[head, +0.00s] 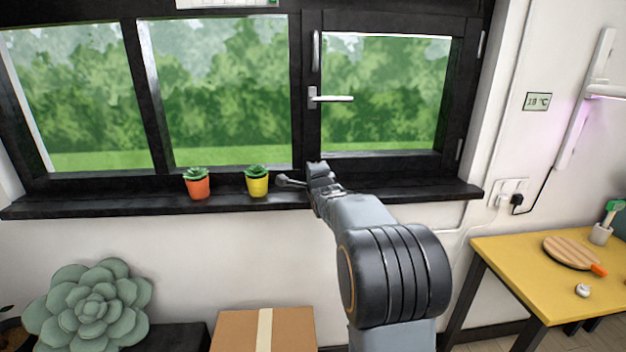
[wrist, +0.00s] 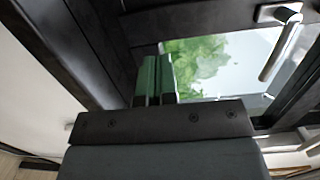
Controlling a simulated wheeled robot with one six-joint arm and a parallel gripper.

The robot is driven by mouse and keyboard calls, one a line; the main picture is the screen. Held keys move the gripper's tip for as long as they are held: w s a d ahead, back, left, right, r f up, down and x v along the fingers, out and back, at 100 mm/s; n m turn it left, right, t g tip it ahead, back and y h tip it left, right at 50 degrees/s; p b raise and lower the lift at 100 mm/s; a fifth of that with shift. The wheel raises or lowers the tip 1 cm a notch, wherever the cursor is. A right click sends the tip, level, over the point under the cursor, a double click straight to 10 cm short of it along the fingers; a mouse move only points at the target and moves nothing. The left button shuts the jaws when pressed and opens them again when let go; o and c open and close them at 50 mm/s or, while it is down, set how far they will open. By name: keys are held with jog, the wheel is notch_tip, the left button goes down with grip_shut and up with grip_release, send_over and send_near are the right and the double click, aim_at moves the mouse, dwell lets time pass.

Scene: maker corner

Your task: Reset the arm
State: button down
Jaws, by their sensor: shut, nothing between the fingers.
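My arm reaches up toward the window, with my gripper (head: 317,167) just above the dark window sill (head: 100,204). In the wrist view the green fingers of my gripper (wrist: 154,77) are together, with nothing between them. The right window sash (head: 385,155) is closed or nearly so; I cannot tell exactly. Its silver handle (head: 332,98) lies horizontal, above and apart from my gripper. The handle also shows at the top right of the wrist view (wrist: 282,42).
An orange pot (head: 198,188) and a yellow pot (head: 257,185) with plants stand on the sill, left of my gripper. A cardboard box (head: 235,330) and a large succulent (head: 92,305) are below. A yellow table (head: 520,262) with a round wooden board (head: 571,252) is at right.

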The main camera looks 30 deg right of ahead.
jog(key=s+a+f+n+g+y, duration=0.2)
jog(key=s+a+f+n+g, duration=0.2)
jog(key=s+f+n+g, duration=0.75)
jog(key=s+a+f+n+g+y+p, duration=0.1)
jog(key=s+a+n, duration=0.4)
jog(key=s+a, duration=0.3)
jog(key=s+a+f+n+g+y+p, duration=0.1)
jog(key=s+a+n, duration=0.4)
jog(key=s, duration=0.8)
jog(key=a+f+y, duration=0.1)
jog(key=a, duration=0.2)
jog(key=shift+s, duration=0.3)
